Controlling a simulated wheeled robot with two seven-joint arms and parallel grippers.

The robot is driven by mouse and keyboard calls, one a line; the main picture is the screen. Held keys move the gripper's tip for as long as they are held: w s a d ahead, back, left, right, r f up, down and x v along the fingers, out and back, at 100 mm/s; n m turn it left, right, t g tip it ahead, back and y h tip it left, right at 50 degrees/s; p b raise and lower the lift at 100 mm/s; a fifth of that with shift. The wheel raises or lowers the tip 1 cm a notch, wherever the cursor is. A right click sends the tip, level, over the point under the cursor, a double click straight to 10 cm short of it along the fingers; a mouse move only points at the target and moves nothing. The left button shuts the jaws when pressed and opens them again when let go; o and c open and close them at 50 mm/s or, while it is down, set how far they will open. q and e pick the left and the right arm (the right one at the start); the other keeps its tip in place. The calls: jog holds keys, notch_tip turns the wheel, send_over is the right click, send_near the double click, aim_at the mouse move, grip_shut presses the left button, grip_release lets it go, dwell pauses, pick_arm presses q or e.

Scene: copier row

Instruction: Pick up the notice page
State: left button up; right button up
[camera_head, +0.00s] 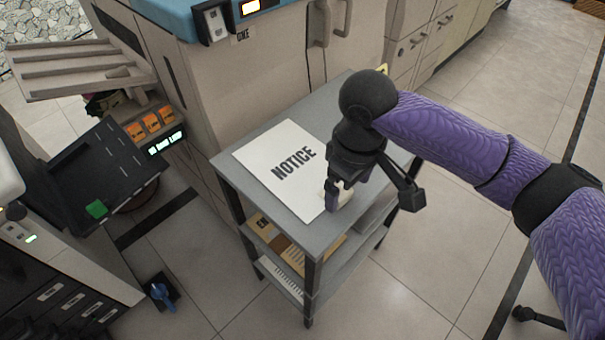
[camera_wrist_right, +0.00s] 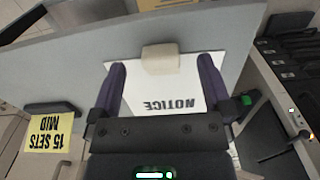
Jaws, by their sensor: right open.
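The notice page (camera_head: 281,168), a white sheet with the black word NOTICE, lies flat on the top shelf of a grey cart (camera_head: 240,185). It also shows in the right wrist view (camera_wrist_right: 150,97), with the word upside down. My right gripper (camera_head: 371,199) is open at the page's right side, its fingers spread wide. In the right wrist view the open fingers (camera_wrist_right: 163,70) frame the page. A small cream block (camera_wrist_right: 161,59) sits at the page's edge between them; my gripper mostly hides it in the head view. My left gripper is not in view.
The cart's lower shelves hold papers (camera_head: 268,238). A large beige copier (camera_head: 255,75) stands behind the cart, and a dark-panelled machine (camera_head: 100,170) stands at left. A yellow label (camera_wrist_right: 55,133) reads 15 SETS MID. Tiled floor (camera_head: 400,295) is clear in front.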

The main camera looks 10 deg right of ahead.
notch_tip(320, 180, down, 3)
jog(key=shift+r+b, duration=0.15)
jog(key=shift+b, duration=0.2)
jog(key=shift+r, duration=0.3)
jog(key=shift+c, duration=0.7)
jog(key=c, duration=1.2)
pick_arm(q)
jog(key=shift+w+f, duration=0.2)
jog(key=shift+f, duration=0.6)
